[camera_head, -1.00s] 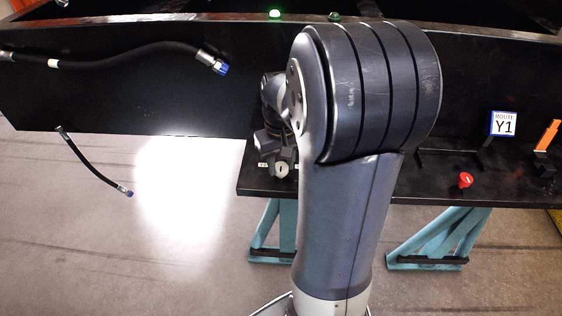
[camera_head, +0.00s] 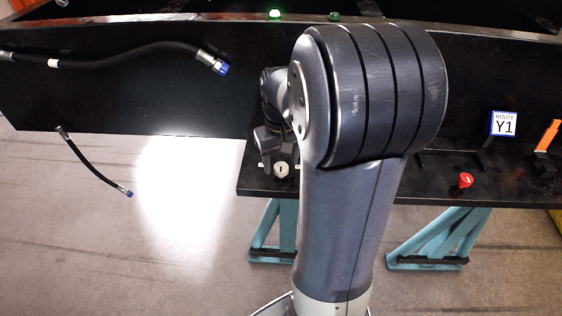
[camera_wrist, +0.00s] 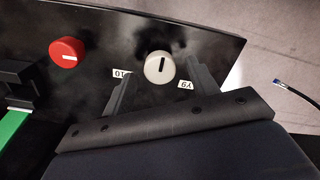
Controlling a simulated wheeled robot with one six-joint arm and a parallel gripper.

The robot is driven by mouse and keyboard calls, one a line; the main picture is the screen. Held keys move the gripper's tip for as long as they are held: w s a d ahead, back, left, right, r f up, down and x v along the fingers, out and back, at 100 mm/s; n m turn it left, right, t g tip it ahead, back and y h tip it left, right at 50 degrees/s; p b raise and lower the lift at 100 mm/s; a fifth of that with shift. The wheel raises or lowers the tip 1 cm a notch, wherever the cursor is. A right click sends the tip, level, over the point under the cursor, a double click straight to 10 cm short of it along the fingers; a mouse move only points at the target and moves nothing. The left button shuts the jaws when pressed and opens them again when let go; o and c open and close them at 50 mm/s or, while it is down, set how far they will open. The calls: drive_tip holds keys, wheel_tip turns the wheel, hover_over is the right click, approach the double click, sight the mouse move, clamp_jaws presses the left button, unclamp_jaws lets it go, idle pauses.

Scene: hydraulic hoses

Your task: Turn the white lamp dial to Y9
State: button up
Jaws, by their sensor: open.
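The white dial (camera_wrist: 160,67) stands on the black bench top, its dark pointer line nearly upright in the wrist view. It also shows in the head view (camera_head: 281,170), near the bench's front left corner. The Y9 label (camera_wrist: 186,85) is upside down to the dial's lower right, beside a finger. Another label (camera_wrist: 121,73), partly hidden by the left finger, lies to the lower left. My gripper (camera_wrist: 163,73) is open and empty, one finger on each side of the dial, with visible gaps. In the head view my gripper (camera_head: 279,157) is partly hidden by my arm.
A red dial (camera_wrist: 67,52) stands left of the white one in the wrist view. A Route Y1 sign (camera_head: 503,123) and an orange handle (camera_head: 548,135) are at the bench's right. A lit green lamp (camera_head: 274,14) is at the back. Blue-ended hoses hang at left.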

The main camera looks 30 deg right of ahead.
sight(281, 166)
wheel_tip(281, 166, up, 10)
idle(0.4)
drive_tip(key=shift+f, duration=0.15)
wheel_tip(281, 166, down, 11)
drive_tip(key=shift+r, duration=0.1)
idle(0.4)
drive_tip(key=shift+r, duration=0.15)
